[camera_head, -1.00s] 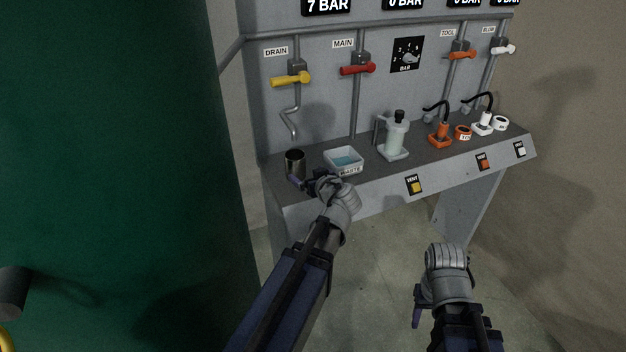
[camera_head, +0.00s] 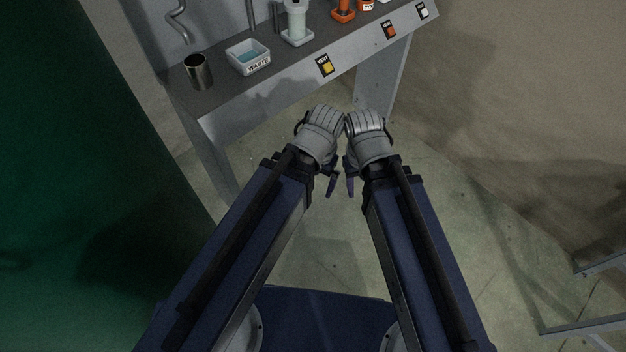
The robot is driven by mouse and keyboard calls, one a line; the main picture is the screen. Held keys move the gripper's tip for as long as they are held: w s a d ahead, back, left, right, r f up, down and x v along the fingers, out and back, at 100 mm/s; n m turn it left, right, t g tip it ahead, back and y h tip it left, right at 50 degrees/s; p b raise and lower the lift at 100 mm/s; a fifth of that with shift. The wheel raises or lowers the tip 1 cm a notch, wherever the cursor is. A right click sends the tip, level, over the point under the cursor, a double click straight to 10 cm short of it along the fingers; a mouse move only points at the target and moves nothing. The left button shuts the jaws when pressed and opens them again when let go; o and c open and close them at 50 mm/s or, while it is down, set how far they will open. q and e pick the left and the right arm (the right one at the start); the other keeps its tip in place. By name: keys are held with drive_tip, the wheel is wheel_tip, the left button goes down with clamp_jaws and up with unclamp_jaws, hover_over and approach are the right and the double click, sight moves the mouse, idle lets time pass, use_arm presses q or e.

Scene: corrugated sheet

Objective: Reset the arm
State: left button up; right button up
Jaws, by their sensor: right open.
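Both my arms reach forward from the bottom of the head view, bent at the grey wrists, which sit side by side in front of the bench. My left gripper (camera_head: 330,183) hangs below its wrist, with one dark finger showing, so its opening cannot be judged. My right gripper (camera_head: 351,184) hangs just right of it, also mostly hidden by its wrist, and is open. I see nothing held in either. Both are clear of the bench and over the floor.
The grey bench (camera_head: 225,99) is ahead, bearing a metal cup (camera_head: 198,72), a WASTE tray (camera_head: 258,68), a pale bottle (camera_head: 297,24) and orange fittings (camera_head: 343,10). A yellow VENT switch (camera_head: 325,65) is on its front. A green surface (camera_head: 70,200) fills the left. A metal frame (camera_head: 590,325) stands lower right.

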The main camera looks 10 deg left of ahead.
wheel_tip(320, 180, up, 8)
drive_tip(key=p, duration=0.8)
drive_tip(key=shift+r, duration=0.15)
idle(0.4)
